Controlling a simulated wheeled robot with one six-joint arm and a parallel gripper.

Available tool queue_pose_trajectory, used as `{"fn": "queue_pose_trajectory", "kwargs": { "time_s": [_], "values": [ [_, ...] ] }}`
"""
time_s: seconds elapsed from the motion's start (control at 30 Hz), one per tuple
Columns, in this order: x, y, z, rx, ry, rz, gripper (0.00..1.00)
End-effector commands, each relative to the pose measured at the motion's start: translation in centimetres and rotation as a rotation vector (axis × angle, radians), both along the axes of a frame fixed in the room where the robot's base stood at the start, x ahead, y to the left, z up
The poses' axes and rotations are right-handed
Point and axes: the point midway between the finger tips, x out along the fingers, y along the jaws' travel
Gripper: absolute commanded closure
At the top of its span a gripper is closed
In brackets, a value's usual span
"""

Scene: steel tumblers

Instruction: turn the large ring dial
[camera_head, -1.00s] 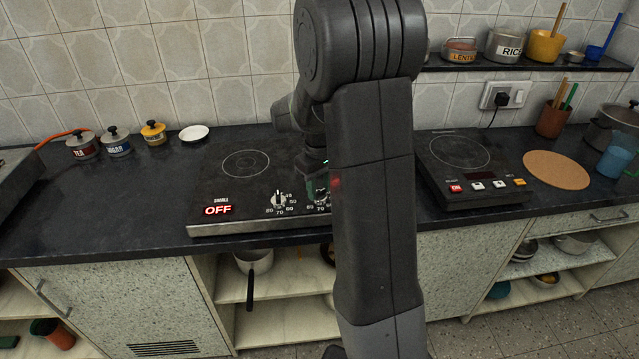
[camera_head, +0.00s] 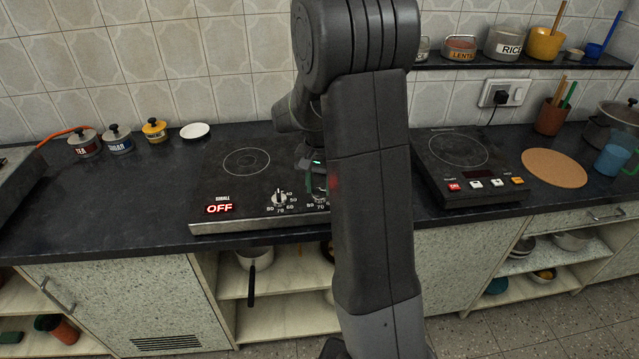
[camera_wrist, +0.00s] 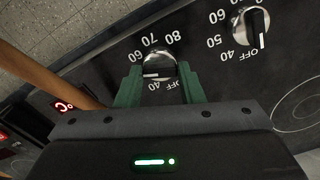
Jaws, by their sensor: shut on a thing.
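The large ring dial (camera_wrist: 158,65), a round silver knob with a black bar across it, is in the wrist view. My gripper (camera_wrist: 160,85) is shut on it, one green finger on each side. The bar's white mark points left in that view, away from OFF, towards a part of the scale that a finger hides. In the head view my gripper (camera_head: 316,184) is at the dial (camera_head: 320,197) on the hob's front, and my arm hides much of it. The small ring dial (camera_head: 279,198) is to its left; its pointer is at OFF in the wrist view (camera_wrist: 250,25).
The black hob (camera_head: 220,185) shows a red OFF display (camera_head: 219,209) by the small ring label. A separate cooker (camera_head: 466,165) stands right of my arm. A wooden handle-like bar (camera_wrist: 60,80) shows beside the gripper in the wrist view. Jars stand behind left.

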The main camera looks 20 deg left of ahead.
Motion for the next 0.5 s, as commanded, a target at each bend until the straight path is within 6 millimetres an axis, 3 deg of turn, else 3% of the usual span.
{"fn": "queue_pose_trajectory", "kwargs": {
  "time_s": [0.5],
  "values": [
    [0.09, 0.06, 0.11, 0.002, -0.003, -0.339, 0.88]
  ]
}}
